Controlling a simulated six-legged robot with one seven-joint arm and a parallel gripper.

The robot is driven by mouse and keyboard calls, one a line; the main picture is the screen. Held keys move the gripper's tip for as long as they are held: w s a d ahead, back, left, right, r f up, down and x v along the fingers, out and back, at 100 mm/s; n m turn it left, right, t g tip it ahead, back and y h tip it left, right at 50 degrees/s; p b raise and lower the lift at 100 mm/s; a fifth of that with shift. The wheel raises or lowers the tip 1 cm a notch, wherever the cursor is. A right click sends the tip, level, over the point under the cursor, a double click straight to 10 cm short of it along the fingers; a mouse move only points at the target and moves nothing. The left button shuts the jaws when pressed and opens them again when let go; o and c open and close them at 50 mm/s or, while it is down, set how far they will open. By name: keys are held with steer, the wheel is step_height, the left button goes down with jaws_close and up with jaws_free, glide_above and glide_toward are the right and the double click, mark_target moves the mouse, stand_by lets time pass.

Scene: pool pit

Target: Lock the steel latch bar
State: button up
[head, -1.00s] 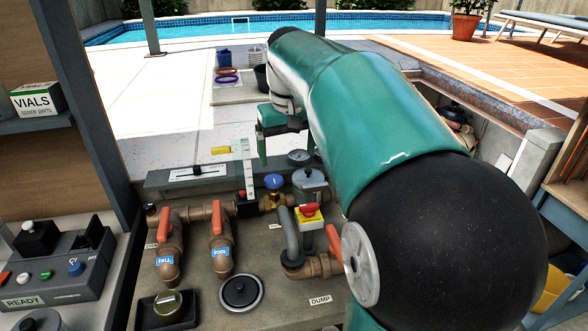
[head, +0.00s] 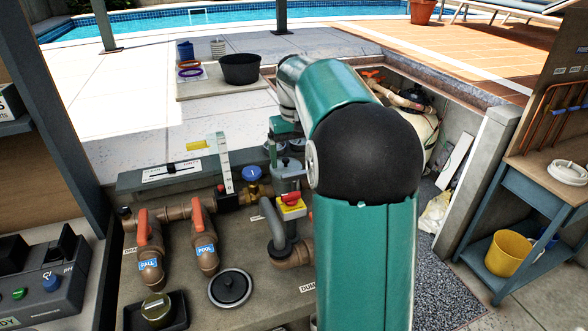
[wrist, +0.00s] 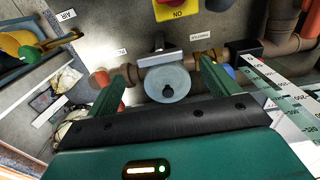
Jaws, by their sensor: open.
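In the wrist view a pale grey steel bar (wrist: 160,58), which looks like the latch bar, lies crosswise beside a round translucent lid (wrist: 168,84) with a dark knob. A short dark post stands by the bar's middle. My gripper (wrist: 163,88) is open and empty; its two green fingers show on either side of the lid. Whether they touch anything cannot be told. In the head view my gripper (head: 281,127) is just above the grey pipe housing (head: 288,177), partly hidden by my arm. The bar cannot be made out clearly there.
A yellow block with a red knob (head: 291,204) is on the near side of the housing. Orange valve handles (head: 202,220), a blue cap (head: 252,173) and a white scale (head: 224,165) stand to the left. A black round cover (head: 230,288) lies in front.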

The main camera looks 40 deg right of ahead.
mark_target(294, 173)
steer(key=shift+f, duration=2.4)
steer(key=c, duration=1)
